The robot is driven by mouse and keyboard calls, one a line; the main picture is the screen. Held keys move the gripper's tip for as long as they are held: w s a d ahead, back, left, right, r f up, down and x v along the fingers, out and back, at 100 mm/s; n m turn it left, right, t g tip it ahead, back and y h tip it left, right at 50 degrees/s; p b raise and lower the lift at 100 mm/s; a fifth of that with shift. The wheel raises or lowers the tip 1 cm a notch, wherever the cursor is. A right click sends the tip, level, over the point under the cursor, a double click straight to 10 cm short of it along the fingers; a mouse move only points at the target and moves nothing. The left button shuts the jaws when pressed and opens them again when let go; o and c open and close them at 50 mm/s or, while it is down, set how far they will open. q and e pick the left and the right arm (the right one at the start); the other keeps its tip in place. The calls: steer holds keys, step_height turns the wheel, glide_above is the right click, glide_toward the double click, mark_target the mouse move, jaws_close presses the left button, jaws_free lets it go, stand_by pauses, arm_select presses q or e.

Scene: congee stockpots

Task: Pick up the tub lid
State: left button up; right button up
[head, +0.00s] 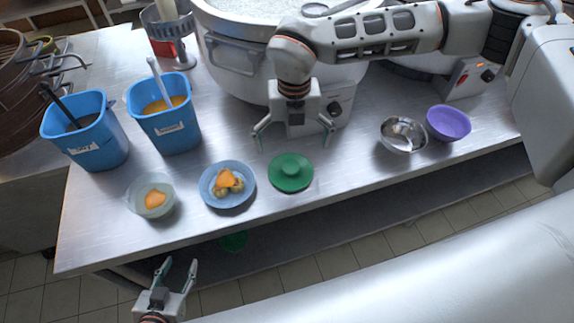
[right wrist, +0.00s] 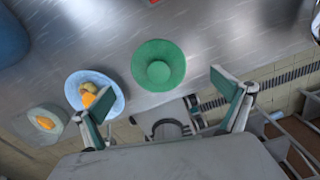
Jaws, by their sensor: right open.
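The tub lid (head: 291,172) is a round green disc with a raised knob in its middle, lying on the steel counter near the front edge. It also shows in the right wrist view (right wrist: 158,66), beyond my fingers. My right gripper (head: 293,140) is open and empty, pointing down above the counter just behind the lid, apart from it. Its spread fingers show in the right wrist view (right wrist: 166,112). My left gripper (head: 175,270) is open and empty in front of the counter, low at the picture's bottom left.
A blue plate (head: 207,192) with food sits just left of the lid, and a pale bowl (head: 135,203) further left. Two blue tubs (head: 100,151) stand behind them. A metal bowl (head: 399,143) and a purple bowl (head: 448,123) stand right. A large pot (head: 228,80) is behind. The counter (head: 345,170) right of the lid is clear.

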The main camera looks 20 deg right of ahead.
mark_target(291, 166)
steer(key=f, duration=0.2)
steer(key=f+p, duration=0.1)
steer(key=f, duration=0.4)
steer(key=shift+s+a+f, duration=0.25)
steer(key=shift+f, duration=0.1)
steer(key=c, duration=1.2)
steer(key=shift+s, duration=0.1)
steer(key=c, duration=0.3)
steer(key=shift+f, duration=0.1)
